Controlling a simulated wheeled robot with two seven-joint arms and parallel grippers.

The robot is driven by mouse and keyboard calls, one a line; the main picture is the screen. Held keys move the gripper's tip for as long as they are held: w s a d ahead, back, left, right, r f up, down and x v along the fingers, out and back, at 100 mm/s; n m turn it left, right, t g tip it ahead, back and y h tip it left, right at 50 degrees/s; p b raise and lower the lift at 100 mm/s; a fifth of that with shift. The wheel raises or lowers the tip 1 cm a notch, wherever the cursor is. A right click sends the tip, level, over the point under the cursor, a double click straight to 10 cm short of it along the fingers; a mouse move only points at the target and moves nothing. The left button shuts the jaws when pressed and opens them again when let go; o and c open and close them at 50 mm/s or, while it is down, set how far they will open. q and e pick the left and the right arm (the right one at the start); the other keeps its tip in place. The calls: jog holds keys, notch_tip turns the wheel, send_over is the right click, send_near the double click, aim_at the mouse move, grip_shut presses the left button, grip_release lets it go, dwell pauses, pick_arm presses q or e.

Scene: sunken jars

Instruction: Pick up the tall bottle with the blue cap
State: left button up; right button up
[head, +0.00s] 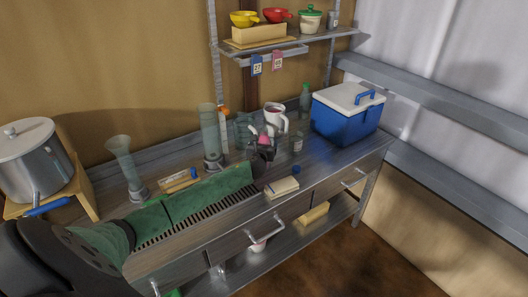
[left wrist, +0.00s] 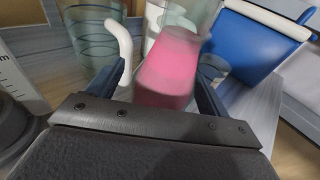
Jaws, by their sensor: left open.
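My left gripper (head: 264,143) is over the counter, its dark fingers around a clear vessel with pink contents (head: 264,132). In the left wrist view the pink-filled vessel (left wrist: 168,72) stands between the two open fingers (left wrist: 160,82), tilted in the picture. Its top is out of frame, so I cannot see a cap on it. I cannot tell whether they touch. No tall bottle with a blue cap can be made out for sure. A small blue round thing (head: 295,169) lies at the counter front. My right gripper is not in view.
A white mug (head: 275,118) and a clear glass vessel (left wrist: 92,35) are close by. A tall glass cylinder (head: 210,135) stands to the left. A blue cooler (head: 345,118) with a white lid is to the right. A green bottle (head: 305,97) stands behind.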

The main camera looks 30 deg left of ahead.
pick_arm(q)
jog(key=shift+w+a+f, duration=0.15)
jog(key=shift+w+f, duration=0.1)
jog(key=shift+w, duration=0.15)
jog(key=shift+r, duration=0.1)
jog(key=c, duration=1.4)
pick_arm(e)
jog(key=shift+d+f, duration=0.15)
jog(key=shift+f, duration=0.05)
pick_arm(q)
jog(key=shift+r, duration=0.1)
